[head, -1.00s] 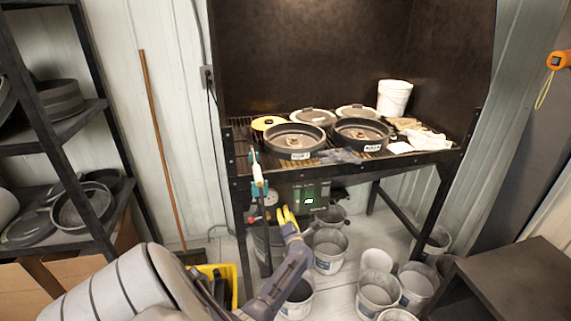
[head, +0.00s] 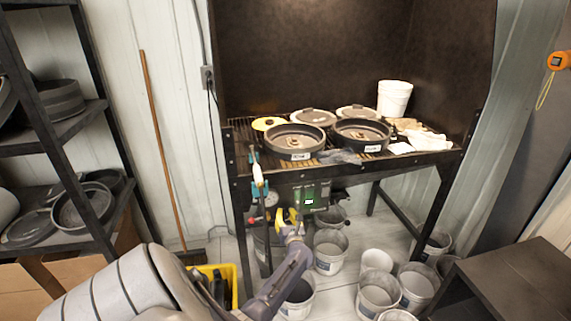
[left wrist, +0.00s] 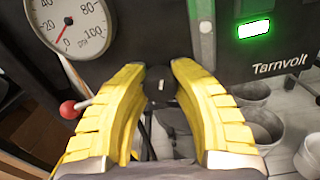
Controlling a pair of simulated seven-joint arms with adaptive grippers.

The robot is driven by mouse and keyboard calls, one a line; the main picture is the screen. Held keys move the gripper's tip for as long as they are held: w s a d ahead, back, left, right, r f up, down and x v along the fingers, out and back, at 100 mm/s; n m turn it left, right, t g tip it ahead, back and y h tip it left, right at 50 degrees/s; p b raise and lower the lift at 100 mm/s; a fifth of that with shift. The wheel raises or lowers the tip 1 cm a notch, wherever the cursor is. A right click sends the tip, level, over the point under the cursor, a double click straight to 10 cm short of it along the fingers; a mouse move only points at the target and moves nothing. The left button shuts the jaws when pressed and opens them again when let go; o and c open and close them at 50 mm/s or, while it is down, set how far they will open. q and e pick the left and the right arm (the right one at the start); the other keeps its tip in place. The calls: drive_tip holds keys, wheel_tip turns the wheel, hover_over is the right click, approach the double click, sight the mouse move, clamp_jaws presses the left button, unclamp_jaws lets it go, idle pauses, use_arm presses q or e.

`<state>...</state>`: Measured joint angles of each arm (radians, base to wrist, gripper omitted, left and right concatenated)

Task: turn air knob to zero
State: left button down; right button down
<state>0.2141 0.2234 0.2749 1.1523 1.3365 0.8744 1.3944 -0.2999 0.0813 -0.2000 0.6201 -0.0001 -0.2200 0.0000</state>
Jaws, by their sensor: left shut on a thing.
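My left gripper (head: 288,220) is in front of the control box under the bench, its yellow fingers shut on a small black knob. In the left wrist view the knob (left wrist: 161,86) sits between the fingertips (left wrist: 158,72), with a short pale mark on its face that looks close to upright. The gripper hides the knob in the head view. A round dial gauge (left wrist: 72,22) is up and left of the knob, its red needle low near 0. The control box (head: 314,190) has a lit green display (left wrist: 253,29). My right gripper is not in view.
A red-tipped lever (left wrist: 70,109) stands just left of the fingers. Pans (head: 294,154) and a white bucket (head: 394,98) sit on the bench. Several buckets (head: 329,262) crowd the floor below. A yellow bin (head: 228,272) is beside my left arm.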

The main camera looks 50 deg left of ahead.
use_arm(q)
drive_tip(key=shift+r+n, duration=0.15)
drive_tip(key=shift+n, duration=1.75)
drive_tip(key=shift+a, duration=0.1)
drive_tip(key=c, duration=1)
unclamp_jaws()
drive_tip(key=shift+o, duration=0.2)
